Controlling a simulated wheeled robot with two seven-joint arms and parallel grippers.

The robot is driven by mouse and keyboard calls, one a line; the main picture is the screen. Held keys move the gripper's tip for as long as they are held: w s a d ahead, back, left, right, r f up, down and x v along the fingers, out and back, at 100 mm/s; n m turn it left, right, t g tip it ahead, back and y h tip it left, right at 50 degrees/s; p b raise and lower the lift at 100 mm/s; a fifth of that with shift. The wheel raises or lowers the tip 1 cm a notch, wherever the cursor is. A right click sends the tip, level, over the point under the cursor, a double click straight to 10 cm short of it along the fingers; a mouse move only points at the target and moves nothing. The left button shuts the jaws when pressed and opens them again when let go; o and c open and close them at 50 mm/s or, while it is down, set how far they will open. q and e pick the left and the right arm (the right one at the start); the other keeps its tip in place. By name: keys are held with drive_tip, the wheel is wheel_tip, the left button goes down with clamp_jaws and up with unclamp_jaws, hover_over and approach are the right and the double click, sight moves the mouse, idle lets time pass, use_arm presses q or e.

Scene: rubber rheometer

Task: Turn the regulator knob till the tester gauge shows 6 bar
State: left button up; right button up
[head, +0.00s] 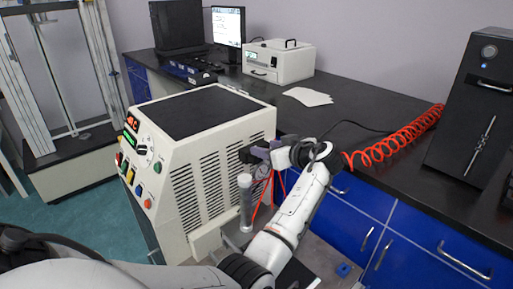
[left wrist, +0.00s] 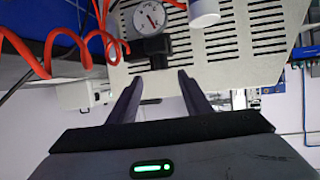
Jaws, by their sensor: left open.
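The tester (head: 205,185) is a cream cabinet with slotted vents. A round white gauge (left wrist: 148,18) sits on its vented side in the left wrist view; its small needle is visible, but I cannot read the value. The black regulator knob (left wrist: 157,58) is beside the gauge; in the head view a black part of the regulator (head: 247,155) shows at the cabinet's side. My left gripper (left wrist: 160,76) is open and empty, its two fingers pointing at the knob, which appears just beyond and between the fingertips. I cannot tell whether they touch. My right gripper is not in view.
A clear cylinder with a white cap (head: 246,200) stands close to my left gripper. Red coiled hose (head: 395,143) runs along the black bench to a black unit (head: 478,110). A white box (head: 280,62), papers (head: 308,97) and a monitor (head: 228,27) stand farther back.

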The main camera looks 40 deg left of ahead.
sight(255, 145)
use_arm(q)
drive_tip(key=x, duration=0.6)
drive_tip(key=shift+s+a, duration=0.1)
drive_tip(key=shift+x, duration=0.8)
drive_tip(key=shift+f, duration=0.1)
